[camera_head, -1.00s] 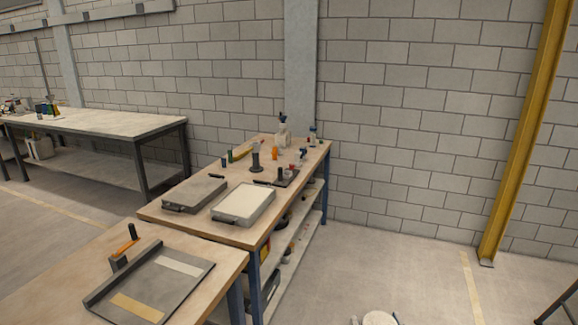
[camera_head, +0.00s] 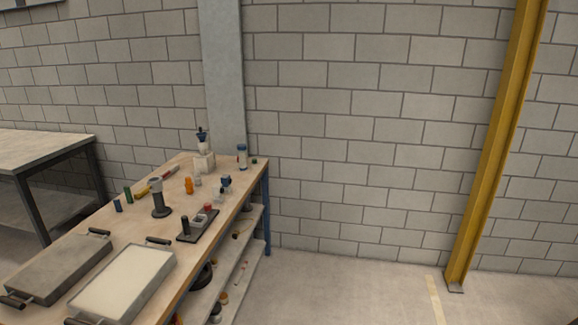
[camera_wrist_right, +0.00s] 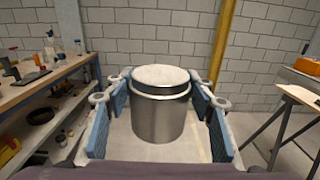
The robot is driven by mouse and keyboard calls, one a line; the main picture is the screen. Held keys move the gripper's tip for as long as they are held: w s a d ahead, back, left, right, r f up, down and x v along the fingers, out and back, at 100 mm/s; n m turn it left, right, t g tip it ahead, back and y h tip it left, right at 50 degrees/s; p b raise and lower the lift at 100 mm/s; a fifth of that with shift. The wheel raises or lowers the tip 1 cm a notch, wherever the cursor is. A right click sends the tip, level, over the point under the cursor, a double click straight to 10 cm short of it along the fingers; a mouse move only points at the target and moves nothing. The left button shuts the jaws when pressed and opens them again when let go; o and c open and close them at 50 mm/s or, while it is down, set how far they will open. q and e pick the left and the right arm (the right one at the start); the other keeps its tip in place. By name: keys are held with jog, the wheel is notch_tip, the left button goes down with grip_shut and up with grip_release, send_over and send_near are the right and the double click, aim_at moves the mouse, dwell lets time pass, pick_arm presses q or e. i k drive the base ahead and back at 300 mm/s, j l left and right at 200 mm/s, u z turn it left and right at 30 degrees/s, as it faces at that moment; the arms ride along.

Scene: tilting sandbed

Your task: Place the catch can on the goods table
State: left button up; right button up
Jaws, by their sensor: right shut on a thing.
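The catch can appears to be the metal cylinder (camera_wrist_right: 158,120) in the right wrist view. It is upright, with a pale top inside a shiny rim. My right gripper (camera_wrist_right: 160,98) is shut on it, with blue finger pads on both sides. Neither the can nor my right gripper shows in the head view. My left gripper is not in view. A wooden-topped table (camera_head: 222,208) stands left of centre in the head view, and its edge also shows at the left of the right wrist view (camera_wrist_right: 45,80). I cannot tell which table is the goods table.
The wooden table bears a grey tray (camera_head: 60,268), a pale-filled tray (camera_head: 125,283), a dark stand (camera_head: 160,200) and several bottles. Another table (camera_head: 40,150) is far left. A yellow post (camera_head: 490,150) stands right. A table (camera_wrist_right: 300,97) shows right in the wrist view. Floor between is clear.

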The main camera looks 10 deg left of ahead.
aim_at(232, 179)
jog(key=i+u, duration=0.1)
jog(key=i, duration=0.75)
jog(key=i+l, duration=0.15)
jog(key=i, duration=0.65)
jog(key=i+j+u, duration=0.2)
jog(key=i+u, duration=0.9)
jog(key=u, duration=0.15)
jog(key=i+l+u, duration=0.15)
jog(key=i+u, duration=0.25)
